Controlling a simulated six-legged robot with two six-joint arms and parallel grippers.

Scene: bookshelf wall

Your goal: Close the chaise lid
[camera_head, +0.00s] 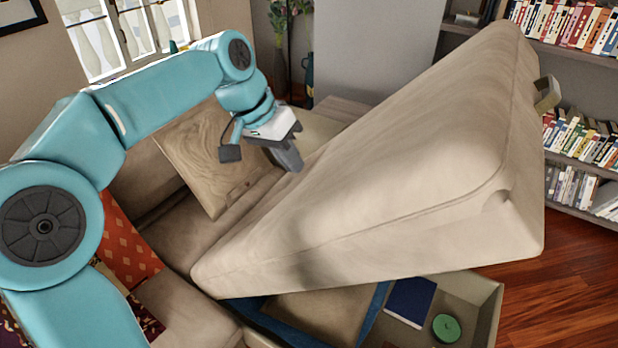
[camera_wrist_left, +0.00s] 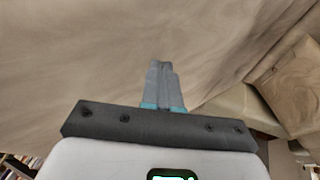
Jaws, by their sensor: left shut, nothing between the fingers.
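The chaise lid (camera_head: 400,165) is a thick beige cushion, raised and tilted up toward the right in the head view. Below it the chaise's storage box (camera_head: 483,300) stands open. My left gripper (camera_head: 291,160) is shut and empty, with its fingertips close to the upper left face of the lid. In the left wrist view the shut fingers (camera_wrist_left: 160,75) point at the lid's beige fabric (camera_wrist_left: 80,60), which fills most of the view. I cannot tell whether they touch it. My right gripper is not in view.
In the box are a dark blue book (camera_head: 410,301) and a round green object (camera_head: 446,328). A wooden board (camera_head: 205,155) leans on the sofa behind my left arm. An orange patterned cushion (camera_head: 125,240) lies at left. Bookshelves (camera_head: 590,55) stand at right, with bare wooden floor (camera_head: 560,290) before them.

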